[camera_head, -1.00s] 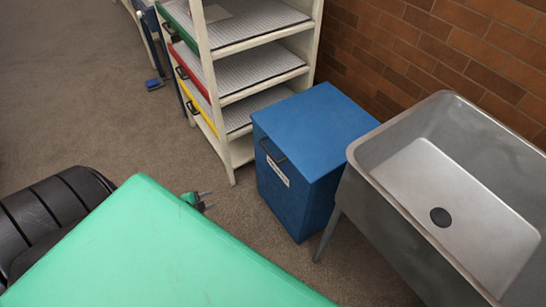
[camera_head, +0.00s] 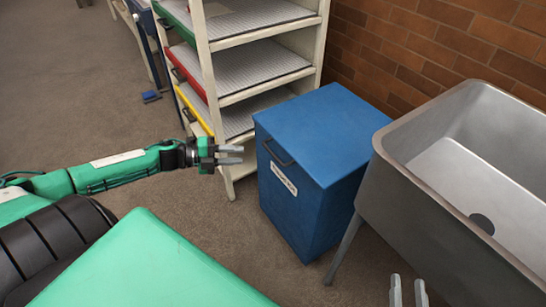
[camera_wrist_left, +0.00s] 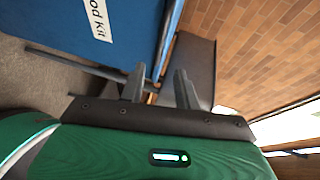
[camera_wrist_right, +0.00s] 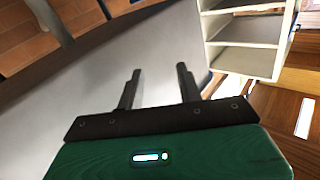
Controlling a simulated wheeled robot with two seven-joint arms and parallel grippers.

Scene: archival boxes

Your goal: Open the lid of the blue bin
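The blue bin (camera_head: 325,135) stands upright on the floor between the shelf rack and the sink, with its flat lid closed. A dark handle (camera_head: 278,155) and a white label (camera_head: 284,179) are on its front. Its labelled side also shows at the top left of the left wrist view (camera_wrist_left: 60,18). My left gripper (camera_head: 238,155) is left of the bin's front, near the handle in the picture but apart from it, open and empty. My right gripper (camera_head: 409,290) is at the bottom edge, in front of the sink; the right wrist view (camera_wrist_right: 158,80) shows it open and empty.
The grey sink (camera_head: 390,200) stands close to the right of the bin, with a leg (camera_head: 345,248) beside it. A white shelf rack (camera_head: 206,60) with coloured trays is behind and left. A brick wall (camera_head: 440,50) is behind.

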